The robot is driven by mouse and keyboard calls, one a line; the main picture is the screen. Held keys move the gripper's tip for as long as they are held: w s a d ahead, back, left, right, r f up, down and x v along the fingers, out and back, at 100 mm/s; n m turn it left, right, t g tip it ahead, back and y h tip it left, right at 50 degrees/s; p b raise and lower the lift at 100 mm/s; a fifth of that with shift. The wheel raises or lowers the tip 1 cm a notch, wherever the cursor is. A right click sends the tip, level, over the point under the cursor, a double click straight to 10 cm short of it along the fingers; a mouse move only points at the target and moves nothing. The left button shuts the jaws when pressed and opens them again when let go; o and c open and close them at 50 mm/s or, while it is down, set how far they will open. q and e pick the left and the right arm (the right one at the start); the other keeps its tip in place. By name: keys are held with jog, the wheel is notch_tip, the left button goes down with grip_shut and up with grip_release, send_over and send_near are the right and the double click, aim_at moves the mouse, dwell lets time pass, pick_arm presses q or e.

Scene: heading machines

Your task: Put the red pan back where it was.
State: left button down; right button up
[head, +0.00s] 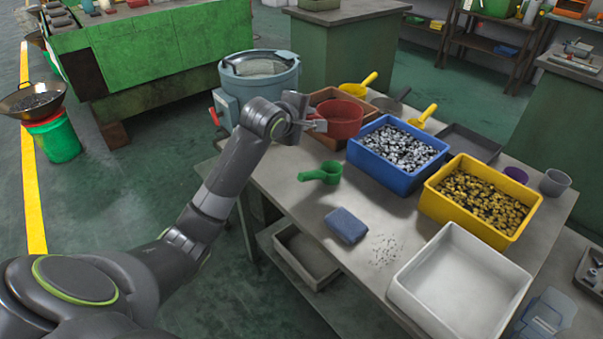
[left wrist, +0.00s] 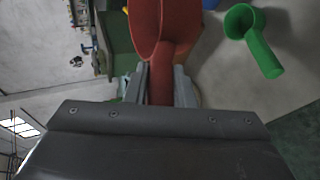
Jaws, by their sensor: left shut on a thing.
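The red pan (head: 338,119) is a round scoop with a short handle. My left gripper (head: 308,124) is shut on its handle, and the pan points away to the right of the jaws. In the left wrist view, the red pan (left wrist: 165,28) shows with its handle running down between the fingers (left wrist: 160,88). In the head view the pan overlaps the brown tray (head: 325,95) at the table's far left. I cannot tell whether it touches the tray. My right gripper is not in view.
A blue bin (head: 385,173) of metal parts is right of the pan. A green scoop (head: 323,173) lies in front, with a blue pad (head: 346,226) nearer. Yellow scoops (head: 358,87) lie behind. A grey-blue tub (head: 260,80) stands left. The yellow bin (head: 470,222) and white tray (head: 420,293) stand right.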

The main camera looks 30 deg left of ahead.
pick_arm(q)
jog(key=w+a+f+n+y+b, duration=0.1)
jog(key=w+a+f+b, duration=0.1)
jog(key=a+f, duration=0.3)
jog(key=w+a+f+b, duration=0.2)
jog(key=a+f+b, duration=0.1)
jog(key=a, duration=0.4)
jog(key=shift+y, duration=0.3)
jog(key=shift+s+f+b, duration=0.1)
jog(key=shift+f+b, duration=0.2)
jog(key=shift+f, duration=4.7)
jog(key=c, duration=1.3)
grip_release()
jog(key=shift+f, duration=0.1)
jog(key=shift+o, duration=0.3)
